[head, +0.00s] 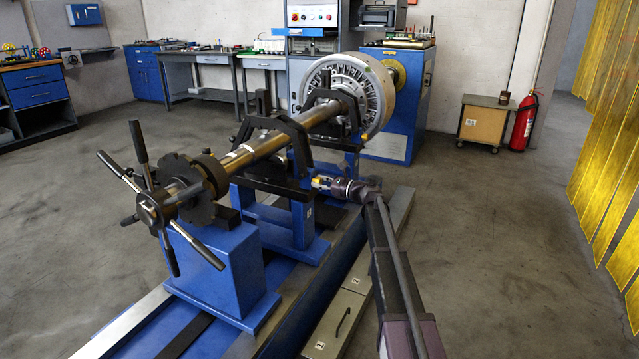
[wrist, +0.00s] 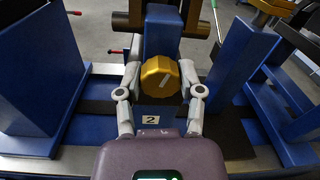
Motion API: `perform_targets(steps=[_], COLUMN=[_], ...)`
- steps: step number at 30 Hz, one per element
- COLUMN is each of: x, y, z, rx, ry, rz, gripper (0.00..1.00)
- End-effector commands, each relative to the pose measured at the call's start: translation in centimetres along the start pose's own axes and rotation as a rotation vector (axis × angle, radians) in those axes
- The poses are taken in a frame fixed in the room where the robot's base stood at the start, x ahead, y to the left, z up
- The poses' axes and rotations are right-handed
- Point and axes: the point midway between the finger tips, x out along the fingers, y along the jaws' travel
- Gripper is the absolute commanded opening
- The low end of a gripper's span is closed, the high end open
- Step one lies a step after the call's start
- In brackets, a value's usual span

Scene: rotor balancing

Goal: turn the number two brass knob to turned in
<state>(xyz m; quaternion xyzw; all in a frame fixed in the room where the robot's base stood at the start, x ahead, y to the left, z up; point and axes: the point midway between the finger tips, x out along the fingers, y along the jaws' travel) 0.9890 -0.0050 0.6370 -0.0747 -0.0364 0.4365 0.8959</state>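The number two brass knob (wrist: 160,76) is gold, round and scalloped, with a pale pointer line tilted toward the upper right. It sits on a blue support, above a white label marked 2 (wrist: 150,119). My gripper (wrist: 160,68) has one finger on the left and one on the right of the knob, with the pads against its sides; any small gap is hard to see. In the head view my gripper (head: 322,183) reaches the side of the blue support pedestal beside the shaft, and only a little of the brass shows.
The long steel shaft (head: 260,146) with the bladed rotor (head: 350,92) lies above the blue bed. Blue uprights (wrist: 38,65) stand close on both sides of my gripper. A spoked handwheel (head: 150,207) is at the near end.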

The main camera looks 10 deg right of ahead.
Motion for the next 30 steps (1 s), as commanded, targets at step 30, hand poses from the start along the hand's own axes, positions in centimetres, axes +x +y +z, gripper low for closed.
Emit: perform_targets(steps=[30], x=[0.25], y=[0.15], z=[-0.01], rx=[-0.365], ry=[-0.015], rz=[0.0], gripper=[0.0])
